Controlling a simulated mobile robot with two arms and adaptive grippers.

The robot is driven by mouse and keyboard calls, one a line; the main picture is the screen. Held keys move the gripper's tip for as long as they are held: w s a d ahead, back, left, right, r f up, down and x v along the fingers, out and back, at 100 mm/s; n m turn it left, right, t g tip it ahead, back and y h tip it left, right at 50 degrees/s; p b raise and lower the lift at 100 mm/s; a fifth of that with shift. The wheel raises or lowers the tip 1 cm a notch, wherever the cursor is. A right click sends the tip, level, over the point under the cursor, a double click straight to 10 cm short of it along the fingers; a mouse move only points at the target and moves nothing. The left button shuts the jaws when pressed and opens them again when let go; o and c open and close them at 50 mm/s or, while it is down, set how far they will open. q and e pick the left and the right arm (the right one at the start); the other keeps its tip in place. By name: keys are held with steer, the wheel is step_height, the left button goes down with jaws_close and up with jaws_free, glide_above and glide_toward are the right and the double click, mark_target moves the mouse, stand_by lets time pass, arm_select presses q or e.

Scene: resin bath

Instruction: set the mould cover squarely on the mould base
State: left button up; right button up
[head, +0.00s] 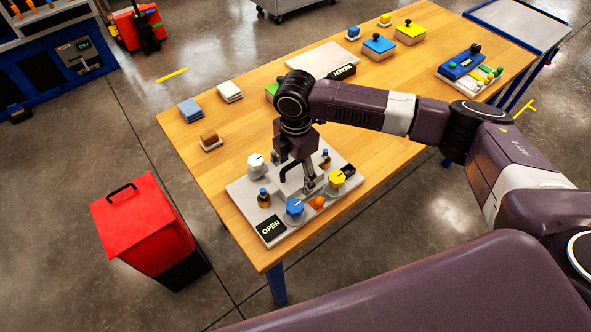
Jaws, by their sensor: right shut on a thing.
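My right gripper (308,184) reaches down from above onto the pale board (240,190) with the OPEN label, at the near end of the wooden table. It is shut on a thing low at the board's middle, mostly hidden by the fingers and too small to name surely. A dark bent bar shows just left of the fingers. I cannot tell for sure which pieces are the mould cover and the mould base. My left gripper is not in view.
Around the fingers stand a white knob (255,161), a blue knob (294,207), a yellow knob (337,179), an orange piece (317,202) and small amber bottles (263,199). Another pale board (318,60) lies farther back. A red bin (140,220) stands left of the table.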

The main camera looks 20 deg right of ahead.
steer(key=shift+f+p, duration=0.2)
steer(key=shift+p, duration=0.5)
stand_by(1.2)
steer(key=o, duration=1.9)
steer(key=shift+o, duration=0.7)
steer(key=shift+s+f, duration=0.1)
steer(key=shift+f, duration=0.05)
step_height(320, 180, up, 12)
steer(key=shift+r, duration=0.1)
